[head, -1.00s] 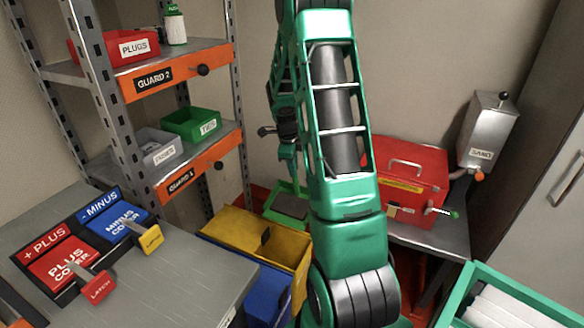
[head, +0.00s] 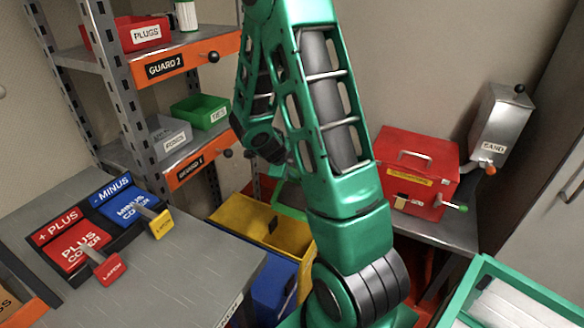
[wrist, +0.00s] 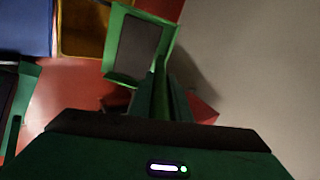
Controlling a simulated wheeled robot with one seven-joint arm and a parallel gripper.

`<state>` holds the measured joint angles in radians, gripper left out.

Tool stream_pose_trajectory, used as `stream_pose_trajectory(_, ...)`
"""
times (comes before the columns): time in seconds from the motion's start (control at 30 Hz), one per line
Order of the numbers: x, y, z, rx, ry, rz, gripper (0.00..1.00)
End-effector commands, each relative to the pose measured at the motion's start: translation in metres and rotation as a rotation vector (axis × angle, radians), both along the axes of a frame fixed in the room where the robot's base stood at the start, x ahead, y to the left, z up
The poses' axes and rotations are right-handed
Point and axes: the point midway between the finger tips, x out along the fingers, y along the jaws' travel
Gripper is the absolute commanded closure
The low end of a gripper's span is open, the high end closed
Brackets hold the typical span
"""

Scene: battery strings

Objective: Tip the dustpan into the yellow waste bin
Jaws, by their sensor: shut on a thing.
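The green dustpan (wrist: 140,47) has a dark grey pan and a raised green rim. My gripper (wrist: 162,108) is shut on its handle, which runs from the pan towards my wrist. In the head view only a green edge of the dustpan (head: 290,211) shows, and my arm hides the rest. The yellow waste bin (head: 232,212) stands open on the floor to the left of the dustpan. In the wrist view the bin (wrist: 84,10) lies just beyond the pan's left edge, and the pan appears beside it, not over its middle. I see no contents in the pan.
A blue bin (head: 272,288) stands in front of the yellow one, beside the grey bench (head: 170,262) with latched covers. A shelf rack (head: 125,100) rises behind at left. A red box (head: 418,160) sits on a table at right. A green crate (head: 510,290) is front right.

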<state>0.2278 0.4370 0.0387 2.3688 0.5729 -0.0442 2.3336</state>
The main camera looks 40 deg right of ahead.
Motion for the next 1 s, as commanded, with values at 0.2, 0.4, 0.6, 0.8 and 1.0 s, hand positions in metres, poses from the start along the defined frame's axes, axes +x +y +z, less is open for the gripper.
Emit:
stream_pose_trajectory(0.2,-0.006,0.020,-0.006,-0.075,-0.021,0.005,1.00)
stream_pose_trajectory(0.4,-0.011,0.035,-0.012,-0.143,-0.041,0.005,1.00)
stream_pose_trajectory(0.6,-0.016,0.050,-0.016,-0.209,-0.065,0.006,1.00)
stream_pose_trajectory(0.8,-0.020,0.060,-0.018,-0.255,-0.083,0.004,1.00)
stream_pose_trajectory(1.0,-0.021,0.063,-0.017,-0.274,-0.094,0.003,1.00)
